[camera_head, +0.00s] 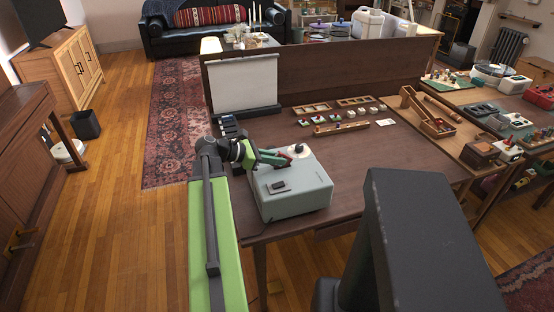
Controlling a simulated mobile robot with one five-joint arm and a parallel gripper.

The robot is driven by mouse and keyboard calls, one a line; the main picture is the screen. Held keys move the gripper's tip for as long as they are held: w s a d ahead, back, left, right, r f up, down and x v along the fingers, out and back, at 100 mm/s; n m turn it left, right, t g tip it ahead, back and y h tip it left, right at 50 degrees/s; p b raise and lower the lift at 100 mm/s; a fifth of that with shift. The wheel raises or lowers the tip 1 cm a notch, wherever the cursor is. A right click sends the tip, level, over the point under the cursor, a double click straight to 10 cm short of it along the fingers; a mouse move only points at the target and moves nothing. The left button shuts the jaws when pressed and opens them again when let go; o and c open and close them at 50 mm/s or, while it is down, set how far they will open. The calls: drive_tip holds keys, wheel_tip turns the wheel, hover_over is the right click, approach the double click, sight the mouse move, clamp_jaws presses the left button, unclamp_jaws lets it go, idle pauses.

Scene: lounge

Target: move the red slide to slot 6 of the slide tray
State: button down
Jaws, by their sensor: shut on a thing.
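My gripper (275,158) is shut over the near left of the table, at the top of a pale grey-blue box-shaped machine (296,196). A small red piece shows at its fingertips, which looks like the red slide (284,161); my fingers hide part of it. I cannot tell whether it touches the machine. A narrow wooden rail (352,126), which looks like the slide tray, lies further back on the table with small coloured pieces at its left part. Its slot numbers are too small to read.
A white screen (242,84) stands at the table's back left. Two shallow wooden trays (312,109) and a row of small pieces lie behind the rail. A wooden box (437,126) is to the right. The table's front middle (345,165) is clear.

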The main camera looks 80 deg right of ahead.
sight(276, 155)
drive_tip(key=shift+w+r+p, duration=0.1)
drive_tip(key=shift+r+p, duration=1.65)
drive_tip(key=shift+r, duration=0.2)
